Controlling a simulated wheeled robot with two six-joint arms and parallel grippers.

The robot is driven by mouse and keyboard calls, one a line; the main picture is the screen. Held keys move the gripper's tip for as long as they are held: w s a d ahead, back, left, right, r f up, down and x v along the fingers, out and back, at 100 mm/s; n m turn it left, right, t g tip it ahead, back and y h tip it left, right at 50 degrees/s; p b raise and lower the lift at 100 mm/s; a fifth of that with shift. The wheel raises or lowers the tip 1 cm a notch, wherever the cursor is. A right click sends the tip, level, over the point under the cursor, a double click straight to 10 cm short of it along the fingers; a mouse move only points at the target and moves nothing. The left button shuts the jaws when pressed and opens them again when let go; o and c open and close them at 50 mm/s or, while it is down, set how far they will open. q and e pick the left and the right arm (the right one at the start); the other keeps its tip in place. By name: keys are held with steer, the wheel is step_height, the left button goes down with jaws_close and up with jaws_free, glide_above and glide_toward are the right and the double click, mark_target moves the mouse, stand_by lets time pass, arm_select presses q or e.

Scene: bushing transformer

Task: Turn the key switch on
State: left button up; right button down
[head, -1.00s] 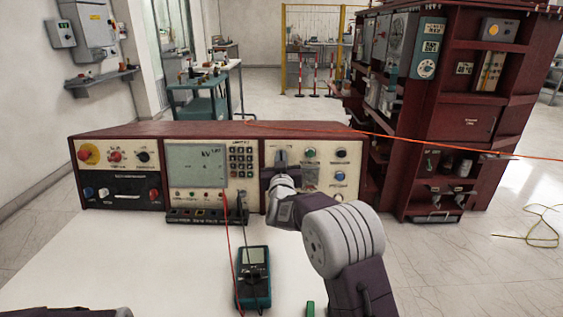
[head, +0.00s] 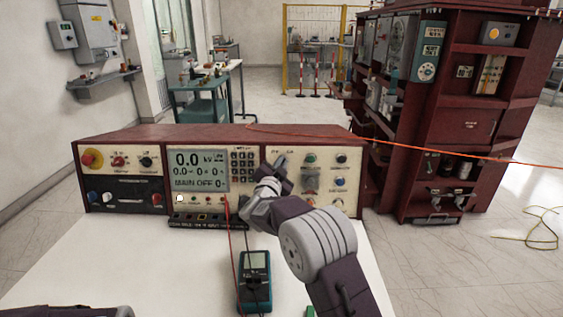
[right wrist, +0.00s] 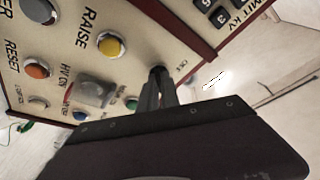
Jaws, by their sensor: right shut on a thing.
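The key switch (right wrist: 157,72) is a small dark round part on the cream control panel, beside an "OFF" marking in the right wrist view. My right gripper (right wrist: 161,88) is shut on it, and its fingers hide most of the key. In the head view my right gripper (head: 279,165) reaches the panel just right of the keypad and stands tilted. The console screen (head: 198,170) is lit and reads "0.0 kV" and "MAIN OFF". A white lamp (head: 180,198) glows below the screen. My left gripper is not in view; only part of my left arm shows.
The red-framed console (head: 140,142) stands at the back of the white table (head: 120,255). A teal multimeter (head: 254,280) with red and black leads lies in front, left of my right arm. A dark red cabinet (head: 465,130) stands behind at right.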

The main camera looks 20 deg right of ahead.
steer(key=shift+m, duration=0.6)
steer(key=c, duration=1.6)
jaws_free()
steer(key=b+v, duration=0.9)
steer(key=b, duration=0.4)
steer(key=shift+b, duration=0.3)
steer(key=shift+r, duration=0.1)
